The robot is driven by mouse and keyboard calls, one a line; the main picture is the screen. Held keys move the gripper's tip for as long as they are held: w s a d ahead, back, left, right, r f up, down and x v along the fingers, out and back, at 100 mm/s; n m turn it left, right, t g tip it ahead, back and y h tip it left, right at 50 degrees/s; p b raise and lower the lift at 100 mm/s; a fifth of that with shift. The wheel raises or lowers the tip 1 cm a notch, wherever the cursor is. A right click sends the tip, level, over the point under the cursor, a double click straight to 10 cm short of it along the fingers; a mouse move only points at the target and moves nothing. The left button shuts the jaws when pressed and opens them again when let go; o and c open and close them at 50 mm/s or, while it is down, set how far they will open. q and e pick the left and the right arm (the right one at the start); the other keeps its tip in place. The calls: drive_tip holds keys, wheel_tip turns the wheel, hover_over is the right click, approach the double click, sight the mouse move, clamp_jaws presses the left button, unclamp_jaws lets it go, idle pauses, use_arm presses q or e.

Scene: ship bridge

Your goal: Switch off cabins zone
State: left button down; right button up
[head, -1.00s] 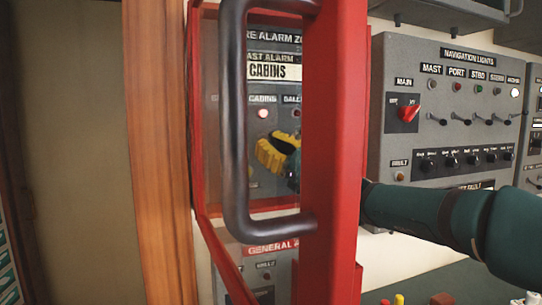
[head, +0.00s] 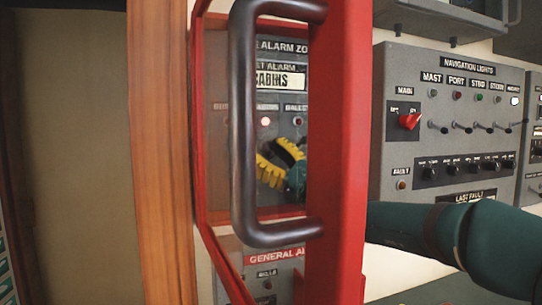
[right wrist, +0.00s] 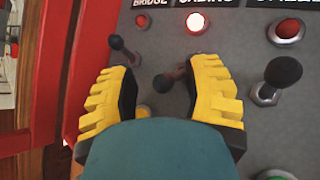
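The fire alarm zone panel (head: 228,90) is seen through the clear pane of a red-framed door in the head view. Its CABINS label (head: 279,80) is at the top, and the cabins lamp (right wrist: 196,22) glows in the right wrist view. Below that lamp is the cabins toggle lever (right wrist: 172,78). My right gripper (head: 283,160), with yellow fingers, is at the panel behind the door frame. In the right wrist view the open right gripper (right wrist: 160,88) has a finger on each side of this lever, with gaps visible. My left gripper is not in view.
The red door frame (head: 337,150) and its dark handle (head: 243,120) stand in front of the panel. Neighbouring levers rise left (right wrist: 121,46) and right (right wrist: 282,76) of my fingers. A navigation lights panel (head: 450,110) is to the right, above my right arm.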

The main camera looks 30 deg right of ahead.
drive_tip(key=shift+d, duration=0.15)
drive_tip(key=shift+s+d+f, duration=0.1)
drive_tip(key=shift+s+f, duration=0.05)
drive_tip(key=v, duration=1.1)
drive_tip(key=shift+s+f, duration=0.15)
drive_tip(key=shift+s, duration=0.1)
drive_tip(key=shift+d, duration=0.1)
